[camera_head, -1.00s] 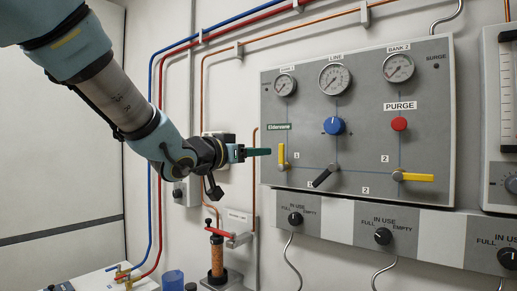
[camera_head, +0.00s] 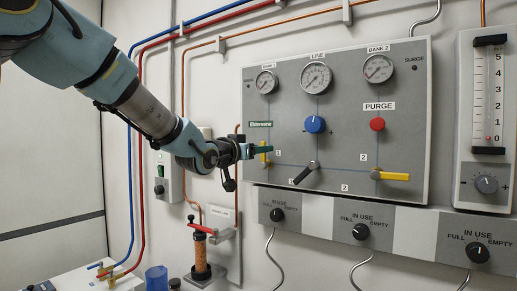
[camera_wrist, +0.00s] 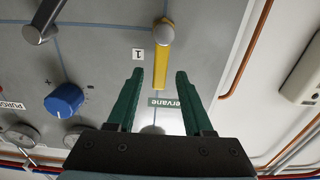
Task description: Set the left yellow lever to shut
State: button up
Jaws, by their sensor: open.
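The left yellow lever (camera_head: 264,158) is on the grey gas panel (camera_head: 345,110), beside the "1" label. In the wrist view the yellow lever (camera_wrist: 160,68) runs from its round pivot (camera_wrist: 164,32) toward my gripper, and it points upward on the panel. My gripper (camera_head: 264,149) is open at the panel's left side and partly hides the lever in the head view. In the wrist view its two green fingers (camera_wrist: 160,76) stand on either side of the lever's free end, with a gap on both sides. Contact depth is unclear.
A black lever (camera_head: 306,173) and a right yellow lever (camera_head: 392,176) are on the same panel. A blue knob (camera_head: 315,124), a red purge button (camera_head: 377,124) and gauges sit above. Pipes run along the wall at left. An orange-filled column (camera_head: 200,256) stands below.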

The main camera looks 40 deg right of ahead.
grip_shut()
dwell(0.3)
dwell(1.1)
